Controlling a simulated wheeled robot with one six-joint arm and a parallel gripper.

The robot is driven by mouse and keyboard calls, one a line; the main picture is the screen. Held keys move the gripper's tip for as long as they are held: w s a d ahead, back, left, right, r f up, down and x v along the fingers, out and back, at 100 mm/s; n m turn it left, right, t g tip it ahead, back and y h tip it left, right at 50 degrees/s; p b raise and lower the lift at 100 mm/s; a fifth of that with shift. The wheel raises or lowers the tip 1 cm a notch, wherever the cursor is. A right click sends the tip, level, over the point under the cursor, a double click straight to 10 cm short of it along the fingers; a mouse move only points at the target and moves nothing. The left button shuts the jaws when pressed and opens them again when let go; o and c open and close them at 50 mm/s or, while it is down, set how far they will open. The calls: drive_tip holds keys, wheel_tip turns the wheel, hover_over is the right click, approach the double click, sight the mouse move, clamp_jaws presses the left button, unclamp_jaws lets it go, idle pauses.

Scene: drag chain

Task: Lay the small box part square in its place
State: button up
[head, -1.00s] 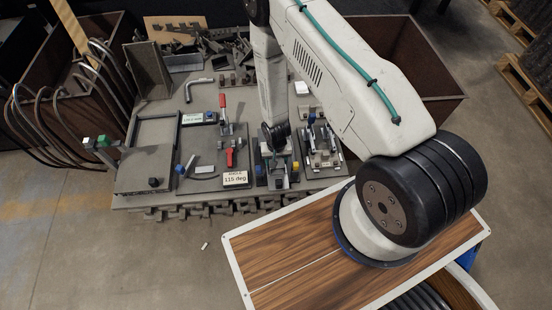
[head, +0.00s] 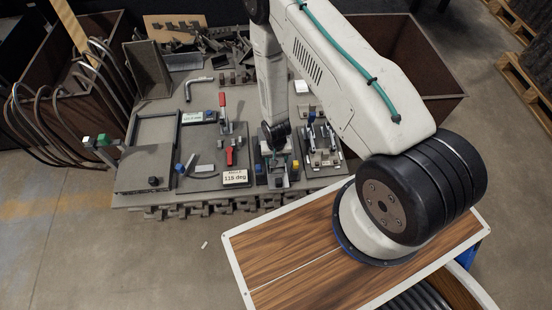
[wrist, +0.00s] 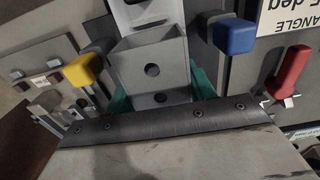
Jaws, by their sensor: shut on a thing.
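The small box part (wrist: 152,65) is a grey, open-topped box with round holes. It shows in the wrist view between the teal fingers of my gripper (wrist: 160,92), which is shut on it. It sits between a yellow-capped clamp (wrist: 84,70) and a blue-capped clamp (wrist: 235,38). In the head view my gripper (head: 276,160) is low over the fixture at the bench's front, and my wrist hides most of the box. Whether the box touches the fixture floor, I cannot tell.
A red clamp handle (wrist: 290,70) stands beside the fixture in the wrist view. An angle sign (head: 235,177) is left of the fixture in the head view. Another fixture (head: 320,148) stands close on the right.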

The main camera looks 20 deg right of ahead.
drive_tip(key=shift+f, duration=0.75)
idle(0.8)
drive_tip(key=o, duration=1.2)
drive_tip(key=shift+c, duration=0.2)
wheel_tip(320, 180, up, 8)
drive_tip(key=shift+f, duration=0.1)
